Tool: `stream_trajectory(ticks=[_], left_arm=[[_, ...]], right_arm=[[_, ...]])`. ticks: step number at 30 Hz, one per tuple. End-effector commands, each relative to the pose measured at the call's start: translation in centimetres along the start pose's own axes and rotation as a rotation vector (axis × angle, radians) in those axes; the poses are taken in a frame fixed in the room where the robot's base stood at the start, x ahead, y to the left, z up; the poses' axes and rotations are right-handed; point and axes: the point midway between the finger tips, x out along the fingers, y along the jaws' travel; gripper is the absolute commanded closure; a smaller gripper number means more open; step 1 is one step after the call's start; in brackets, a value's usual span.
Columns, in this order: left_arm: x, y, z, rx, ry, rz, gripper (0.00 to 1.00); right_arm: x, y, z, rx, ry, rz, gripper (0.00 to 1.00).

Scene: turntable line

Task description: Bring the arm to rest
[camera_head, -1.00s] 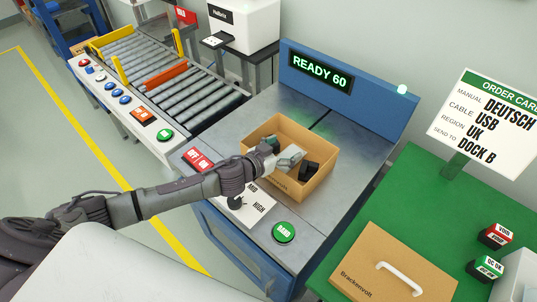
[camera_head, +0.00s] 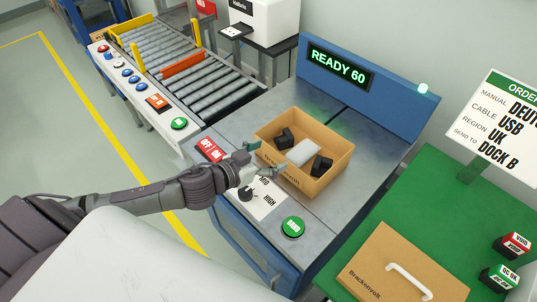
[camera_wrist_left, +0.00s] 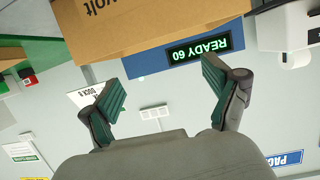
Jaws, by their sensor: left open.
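My left gripper (camera_head: 262,161) is open and empty at the near left edge of the open cardboard box, in front of its wall. In the left wrist view its two green-padded fingers (camera_wrist_left: 160,92) are spread wide with nothing between them. My left arm reaches in from the left over the front of the blue machine. The box (camera_head: 313,185) stands on the machine's metal top and holds a pale block (camera_head: 303,151) and dark items (camera_head: 322,165). It also shows at the top of the left wrist view (camera_wrist_left: 150,25). My right gripper is not in view.
A dial and a green button (camera_head: 292,228) sit on the machine's front panel, with a red off/on switch (camera_head: 210,150) left of them. The display (camera_head: 340,66) reads READY 60. A roller conveyor (camera_head: 200,75) stands left.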

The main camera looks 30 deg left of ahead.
Motion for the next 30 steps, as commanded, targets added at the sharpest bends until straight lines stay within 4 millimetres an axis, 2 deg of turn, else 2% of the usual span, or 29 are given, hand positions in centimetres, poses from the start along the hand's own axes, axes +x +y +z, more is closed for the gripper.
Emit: stream_trajectory(ticks=[11,16,22,30], left_arm=[[0.0,0.2,0.1,-0.006,-0.004,-0.015,0.12],[-1.1,1.5,1.5,-0.044,-0.084,-0.152,0.12],[-5.8,3.1,6.5,-0.089,-0.396,-0.309,0.12],[-12.4,6.3,11.4,-0.122,-0.748,-0.277,0.12]], right_arm=[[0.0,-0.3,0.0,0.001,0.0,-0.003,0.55],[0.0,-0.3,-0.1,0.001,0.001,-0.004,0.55],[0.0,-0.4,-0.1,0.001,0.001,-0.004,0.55],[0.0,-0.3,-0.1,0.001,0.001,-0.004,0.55]])
